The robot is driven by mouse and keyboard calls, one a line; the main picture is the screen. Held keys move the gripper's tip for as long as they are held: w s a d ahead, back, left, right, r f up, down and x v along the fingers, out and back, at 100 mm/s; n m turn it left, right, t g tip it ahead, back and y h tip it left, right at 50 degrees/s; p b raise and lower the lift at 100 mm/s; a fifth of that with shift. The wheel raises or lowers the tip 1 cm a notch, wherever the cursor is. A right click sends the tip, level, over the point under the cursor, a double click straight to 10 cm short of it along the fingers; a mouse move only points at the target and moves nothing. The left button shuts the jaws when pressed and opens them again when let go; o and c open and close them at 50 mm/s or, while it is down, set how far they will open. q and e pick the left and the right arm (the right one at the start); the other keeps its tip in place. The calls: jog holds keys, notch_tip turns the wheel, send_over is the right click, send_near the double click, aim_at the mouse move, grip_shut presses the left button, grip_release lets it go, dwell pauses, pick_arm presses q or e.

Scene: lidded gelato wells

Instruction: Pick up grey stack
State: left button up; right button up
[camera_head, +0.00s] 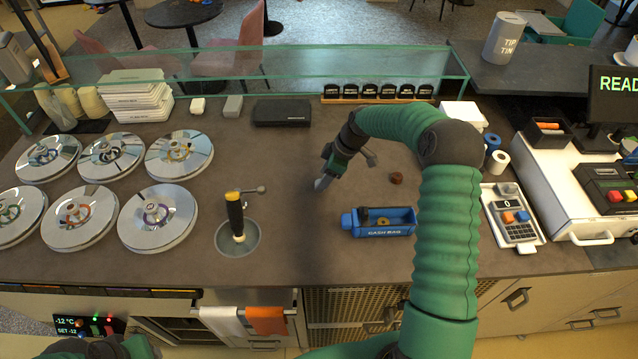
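My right arm reaches over the counter from the lower right. Its gripper (325,176) points down and left above the counter, left of the blue cash bag tray. A small grey piece shows at its tip; I cannot tell whether this is a finger or a held grey stack. The blue cash bag tray (384,231) holds dark and brass-coloured round pieces. A small red-brown round piece (396,178) lies behind it. No separate grey stack can be made out for certain. Only part of my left arm shows at the bottom left; its gripper is out of view.
Lidded wells (157,218) fill the left. A yellow-and-black handle (235,210) stands in a round recess. White stacked boxes (135,95), a black box (282,112) and a glass screen (250,66) line the back. A card terminal (513,216) sits right.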

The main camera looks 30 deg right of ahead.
jog(key=x, duration=0.2)
jog(key=shift+w+f, duration=0.15)
jog(key=shift+f, duration=0.1)
jog(key=shift+w+d+f, duration=0.1)
jog(key=shift+d+f, duration=0.15)
jog(key=shift+d, duration=0.1)
jog(key=c, duration=0.4)
jog(key=shift+a+r, duration=0.1)
jog(key=shift+a, duration=0.2)
grip_shut()
